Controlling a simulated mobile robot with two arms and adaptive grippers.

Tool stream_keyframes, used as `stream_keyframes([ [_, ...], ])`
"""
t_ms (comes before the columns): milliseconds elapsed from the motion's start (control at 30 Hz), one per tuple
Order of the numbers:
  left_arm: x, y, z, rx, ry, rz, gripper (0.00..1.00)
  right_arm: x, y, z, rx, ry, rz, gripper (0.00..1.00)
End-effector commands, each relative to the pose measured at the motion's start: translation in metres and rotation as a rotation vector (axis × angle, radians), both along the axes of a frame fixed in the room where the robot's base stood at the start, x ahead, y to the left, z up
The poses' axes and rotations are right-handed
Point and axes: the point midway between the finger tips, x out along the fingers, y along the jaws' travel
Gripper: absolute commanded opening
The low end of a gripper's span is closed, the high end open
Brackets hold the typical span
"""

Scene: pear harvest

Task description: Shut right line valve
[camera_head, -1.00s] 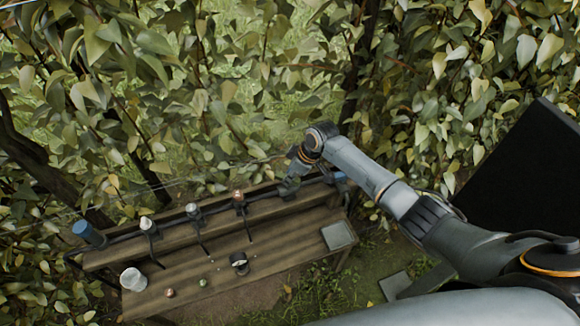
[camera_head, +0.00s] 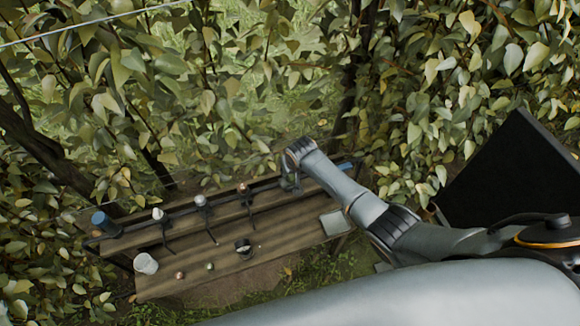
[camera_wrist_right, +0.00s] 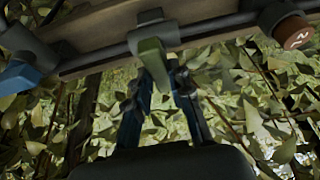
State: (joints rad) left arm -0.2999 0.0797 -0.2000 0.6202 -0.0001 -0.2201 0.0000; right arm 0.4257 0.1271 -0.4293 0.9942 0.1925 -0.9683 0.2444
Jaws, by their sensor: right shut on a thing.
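A dark pipe line (camera_head: 182,213) runs along the back of a wooden bench. Near its right end, my right gripper (camera_head: 290,184) is at the line, small and partly hidden by my wrist. In the right wrist view, a valve with a green lever (camera_wrist_right: 152,62) sits on the pipe. The fingers of my right gripper (camera_wrist_right: 160,92) are on either side of the lever's end, shut on it. The exact contact is dark and hard to see. My left gripper is not in view.
Several capped outlets, one copper-topped (camera_head: 243,188), stand along the line. A blue cylinder (camera_head: 105,223) is at its left end. Leafy branches crowd behind.

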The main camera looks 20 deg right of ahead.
Motion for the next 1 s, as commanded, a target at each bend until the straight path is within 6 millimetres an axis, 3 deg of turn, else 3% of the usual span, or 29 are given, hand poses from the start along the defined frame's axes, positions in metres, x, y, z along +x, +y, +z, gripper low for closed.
stream_keyframes([
  [667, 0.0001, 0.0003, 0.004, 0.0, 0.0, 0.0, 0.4, 0.0016, 0.0006, 0.0013, 0.002, -0.004, -0.065, 0.0],
  [700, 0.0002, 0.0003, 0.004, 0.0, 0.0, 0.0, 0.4, 0.0015, 0.0006, 0.0013, 0.002, -0.004, -0.065, 0.25],
  [800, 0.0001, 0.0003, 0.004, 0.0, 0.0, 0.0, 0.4, 0.0013, 0.0006, 0.0011, 0.002, -0.003, -0.065, 0.43],
  [1000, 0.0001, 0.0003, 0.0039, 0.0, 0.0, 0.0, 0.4, 0.0006, 0.0004, 0.0005, 0.0, -0.001, -0.064, 0.43],
])
